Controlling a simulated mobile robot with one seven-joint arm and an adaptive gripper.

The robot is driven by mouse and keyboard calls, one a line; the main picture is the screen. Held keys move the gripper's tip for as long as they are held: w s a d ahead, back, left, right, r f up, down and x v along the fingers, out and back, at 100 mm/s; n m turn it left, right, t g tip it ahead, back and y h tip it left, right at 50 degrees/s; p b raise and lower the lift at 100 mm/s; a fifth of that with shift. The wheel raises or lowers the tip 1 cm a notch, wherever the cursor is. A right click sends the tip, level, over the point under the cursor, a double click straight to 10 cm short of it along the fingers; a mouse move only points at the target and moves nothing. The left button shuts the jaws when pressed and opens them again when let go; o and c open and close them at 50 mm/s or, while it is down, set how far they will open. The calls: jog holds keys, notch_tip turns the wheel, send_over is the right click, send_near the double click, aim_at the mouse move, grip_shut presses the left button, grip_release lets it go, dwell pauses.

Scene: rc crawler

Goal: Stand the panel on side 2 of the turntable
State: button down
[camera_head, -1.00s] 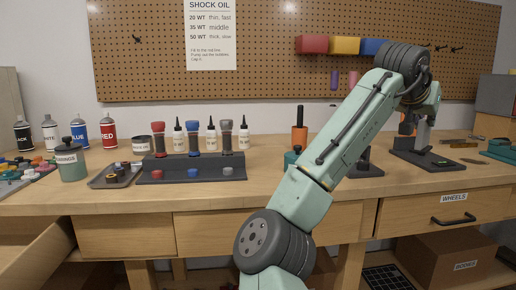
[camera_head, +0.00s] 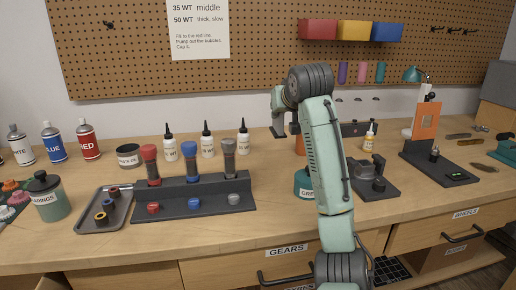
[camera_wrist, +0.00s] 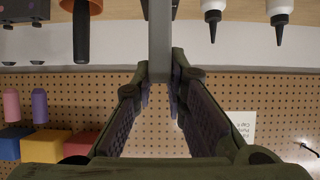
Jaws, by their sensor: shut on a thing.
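My gripper (camera_head: 279,132) is raised over the back middle of the bench. In the wrist view my gripper (camera_wrist: 161,78) is shut on a narrow grey slab (camera_wrist: 160,35), seen edge-on and running out of the top of the picture. I cannot tell whether this slab is the panel. An upright orange plate (camera_head: 426,119) stands on a dark base (camera_head: 440,168) at the right of the bench, well apart from my gripper. I cannot make out a turntable with numbered sides for sure.
A dark rack (camera_head: 200,198) with three shock bodies stands left of my gripper, with white bottles (camera_head: 207,146) behind it. A green jar (camera_head: 304,183) and a dark fixture (camera_head: 372,178) stand near my arm. The bench front between rack and edge is clear.

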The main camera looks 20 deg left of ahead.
aim_at(280, 127)
jog(key=f, duration=0.5)
jog(key=shift+s+a+f+p, duration=0.15)
jog(key=shift+s+f+p, duration=0.1)
jog(key=shift+p, duration=0.1)
jog(key=shift+f+p, duration=0.35)
jog(key=shift+f, duration=2.05)
jog(key=shift+f, duration=0.1)
jog(key=shift+f, duration=0.15)
jog(key=c, duration=1.6)
grip_release()
jog(key=shift+r, duration=0.25)
jog(key=b+v, duration=0.2)
jog(key=v, duration=1)
